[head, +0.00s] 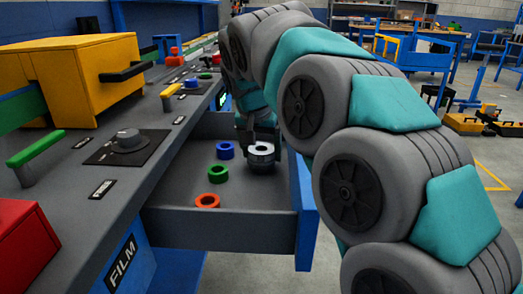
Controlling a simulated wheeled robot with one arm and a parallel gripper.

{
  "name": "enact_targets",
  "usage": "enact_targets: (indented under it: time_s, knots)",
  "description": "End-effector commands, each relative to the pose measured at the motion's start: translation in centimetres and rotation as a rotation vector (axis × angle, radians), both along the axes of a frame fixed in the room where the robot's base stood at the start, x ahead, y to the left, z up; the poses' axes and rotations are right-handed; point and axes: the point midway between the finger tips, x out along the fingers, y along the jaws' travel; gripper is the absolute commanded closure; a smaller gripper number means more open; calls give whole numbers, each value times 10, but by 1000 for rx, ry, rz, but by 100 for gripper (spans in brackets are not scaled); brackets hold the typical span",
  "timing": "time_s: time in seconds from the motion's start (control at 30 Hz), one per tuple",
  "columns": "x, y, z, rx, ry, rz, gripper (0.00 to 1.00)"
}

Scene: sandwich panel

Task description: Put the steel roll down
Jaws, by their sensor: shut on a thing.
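The steel roll (262,164) is a short silvery-grey cylinder with a pale ring-shaped top. It is inside the open drawer (225,222), near the drawer's right side. My gripper (262,143) is at the roll's upper edge and is shut on it, with the arm coming down from behind. I cannot tell whether the roll's underside touches the drawer floor. A blue ring (225,150), a green ring (218,173) and an orange ring (207,201) lie in the drawer to the left of the roll.
The drawer's blue front (303,205) stands to the right of the roll. Drawer floor near the front is bare.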

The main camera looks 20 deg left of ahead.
Motion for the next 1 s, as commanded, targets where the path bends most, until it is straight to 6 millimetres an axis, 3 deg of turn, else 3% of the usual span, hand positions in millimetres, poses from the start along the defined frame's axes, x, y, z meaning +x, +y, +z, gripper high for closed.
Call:
enact_targets:
  time_s: [0.2, 0.23, 0.33, 0.73, 1.0]
  knots:
    - [0, 0, -4, 0, 0, -1, 96]
    - [0, 0, -3, 0, 0, -1, 14]
    - [0, 0, -3, 0, 0, 0, 2]
    - [-1, 0, 6, 1, -2, -1, 0]
    - [-20, -1, 52, 1, -4, -2, 0]
